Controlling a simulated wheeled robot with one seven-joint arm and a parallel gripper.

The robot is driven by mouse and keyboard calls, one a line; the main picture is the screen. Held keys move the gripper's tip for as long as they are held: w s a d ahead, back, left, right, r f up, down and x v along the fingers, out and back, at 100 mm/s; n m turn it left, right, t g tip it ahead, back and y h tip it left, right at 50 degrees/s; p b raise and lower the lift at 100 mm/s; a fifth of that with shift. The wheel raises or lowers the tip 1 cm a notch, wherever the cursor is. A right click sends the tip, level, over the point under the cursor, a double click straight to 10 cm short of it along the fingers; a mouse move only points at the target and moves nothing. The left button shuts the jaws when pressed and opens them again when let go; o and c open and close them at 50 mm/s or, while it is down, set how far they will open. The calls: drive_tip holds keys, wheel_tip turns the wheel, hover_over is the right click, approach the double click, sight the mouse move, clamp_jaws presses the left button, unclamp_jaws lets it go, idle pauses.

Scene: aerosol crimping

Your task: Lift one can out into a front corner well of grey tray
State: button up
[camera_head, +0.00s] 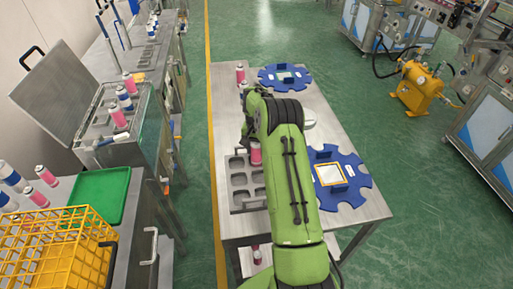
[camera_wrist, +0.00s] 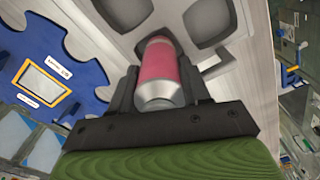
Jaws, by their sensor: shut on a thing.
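My gripper (camera_wrist: 157,95) is shut on a pink can (camera_wrist: 158,65) in the wrist view, one finger on each side of its body. The can's silver top end points toward the wrist camera. The grey tray (camera_wrist: 225,10) with rounded square wells lies beyond the can. In the head view the tray (camera_head: 228,185) stands on the steel table, left of my green arm, with several empty wells showing. The held can (camera_head: 255,153) shows only partly beside my arm, over the tray's far right part. My arm hides the gripper there and the tray's right side. I cannot tell whether the can's base touches a well.
Two blue notched plates (camera_head: 352,172) lie on the table (camera_head: 350,118), one at right and one at the far end. Other cans (camera_head: 240,72) stand at the table's far left. A yellow crate (camera_head: 50,250) and a green tray (camera_head: 100,195) are at left.

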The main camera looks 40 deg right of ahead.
drive_tip(key=shift+f+b, duration=0.4)
idle(0.3)
drive_tip(key=o, duration=1.1)
wheel_tip(320, 180, up, 16)
drive_tip(key=p, duration=0.2)
